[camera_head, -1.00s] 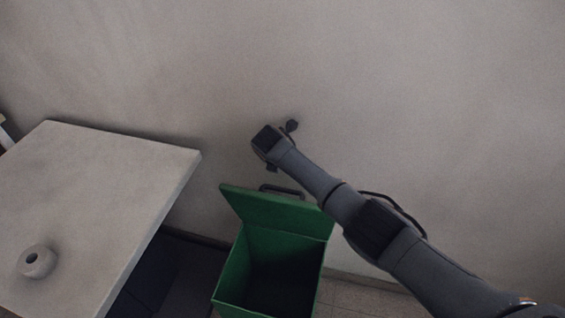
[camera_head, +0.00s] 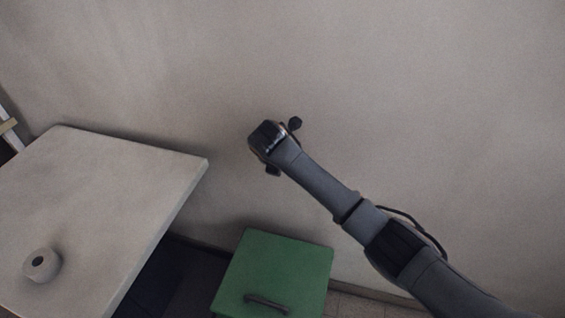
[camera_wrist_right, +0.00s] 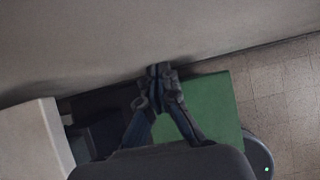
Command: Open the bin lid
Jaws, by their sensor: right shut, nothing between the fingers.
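The green bin lid (camera_head: 280,265) lies shut over the bin at the bottom of the head view, with its dark handle (camera_head: 266,305) along the near edge. The lid also shows as a green panel in the right wrist view (camera_wrist_right: 220,108). The bin's body is hidden beneath the lid. My right gripper (camera_wrist_right: 158,72) is shut and empty. In the head view its arm reaches in from the right, with the wrist beyond the lid's far edge in the picture, near the wall. The fingers are mostly hidden there. My left gripper is not in view.
A pale table (camera_head: 120,190) stands left of the bin, with a white ring-shaped object (camera_head: 42,274) on it. A plain wall (camera_head: 420,110) rises behind. Tiled floor (camera_wrist_right: 285,90) is clear right of the bin in the wrist view.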

